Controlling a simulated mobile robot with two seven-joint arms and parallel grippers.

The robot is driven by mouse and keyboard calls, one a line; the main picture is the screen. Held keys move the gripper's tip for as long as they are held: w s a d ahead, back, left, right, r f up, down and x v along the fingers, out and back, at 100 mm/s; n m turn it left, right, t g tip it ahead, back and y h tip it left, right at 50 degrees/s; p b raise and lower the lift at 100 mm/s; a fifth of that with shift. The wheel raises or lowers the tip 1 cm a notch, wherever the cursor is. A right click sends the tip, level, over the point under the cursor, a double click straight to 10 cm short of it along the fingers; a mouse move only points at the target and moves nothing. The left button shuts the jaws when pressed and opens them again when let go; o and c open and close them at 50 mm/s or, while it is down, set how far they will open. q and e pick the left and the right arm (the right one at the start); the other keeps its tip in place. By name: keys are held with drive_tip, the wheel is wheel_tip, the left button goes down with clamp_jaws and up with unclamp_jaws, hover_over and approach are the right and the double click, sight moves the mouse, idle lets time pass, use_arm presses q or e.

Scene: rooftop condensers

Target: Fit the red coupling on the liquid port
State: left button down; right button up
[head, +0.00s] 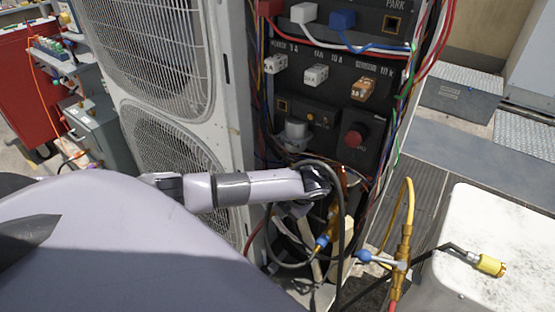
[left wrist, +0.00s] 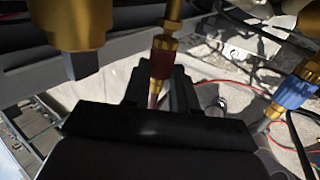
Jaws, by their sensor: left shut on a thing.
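The red coupling (left wrist: 163,60) shows in the left wrist view, with a brass collar at its upper end. My left gripper (left wrist: 161,88) is shut on it, one dark finger on each side. A brass stem (left wrist: 173,12) stands directly above the coupling in line with it. I cannot tell whether this stem is the liquid port or how far the coupling sits on it. In the head view my left arm reaches across to the lower part of the open panel; its fingers and the red coupling are hidden there. My right gripper is not in view.
A blue coupling (head: 322,243) hangs near the gripper; brass fittings (head: 403,250) with a yellow hose stand to its right. A yellow coupling (head: 490,264) lies on a white box (head: 470,215). The control panel (head: 335,110) and loose cables crowd the arm.

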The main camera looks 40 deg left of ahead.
use_arm(q)
drive_tip(key=shift+w+b, duration=0.45)
drive_tip(key=shift+w, duration=0.05)
idle(0.5)
drive_tip(key=c, duration=0.8)
unclamp_jaws()
drive_tip(key=shift+s+r+p, duration=0.15)
drive_tip(key=shift+s+p, duration=1.05)
drive_tip(key=shift+s, duration=0.05)
drive_tip(key=s+p, duration=0.2)
drive_tip(key=s, duration=0.1)
drive_tip(key=s+p, duration=0.1)
drive_tip(key=s, duration=0.1)
drive_tip(key=shift+d, duration=0.35)
